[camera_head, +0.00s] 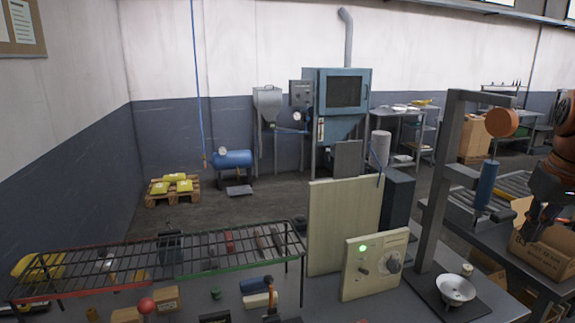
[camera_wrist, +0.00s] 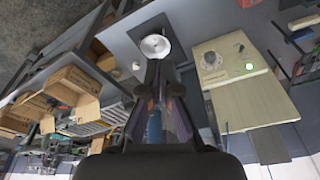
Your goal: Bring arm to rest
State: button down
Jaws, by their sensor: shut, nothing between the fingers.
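My gripper (camera_head: 536,232) hangs pointing down from my orange arm at the right edge of the head view, in front of an open cardboard box (camera_head: 550,252). In the wrist view my gripper (camera_wrist: 163,66) has its dark fingers together, with nothing held between them. A white round pan (camera_head: 456,289) sits on a dark base plate (camera_head: 476,310) beneath the press stand. It also shows in the wrist view, where the pan (camera_wrist: 155,47) appears just beyond the fingertips and apart from them.
A cream control box (camera_head: 373,265) with a green light is left of the pan. A wire rack (camera_head: 150,272) crosses the bench at left. Open floor lies behind the bench.

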jog(key=s+a+f+n+g, duration=0.1)
jog(key=s+a+f, duration=0.35)
jog(key=a, duration=0.45)
jog(key=s+a+f+n+g, duration=0.1)
jog(key=s+a+f, duration=0.3)
jog(key=a, duration=0.5)
jog(key=s+a+f+g, duration=0.1)
jog(key=s+a+f, duration=0.3)
jog(key=s+f, duration=0.3)
jog(key=s+a+f+g, duration=0.1)
jog(key=s+a+f, duration=0.2)
jog(key=s+f, duration=0.4)
jog(key=shift+s+a+f, duration=0.3)
jog(key=shift+s+a, duration=0.05)
jog(key=shift+s, duration=0.5)
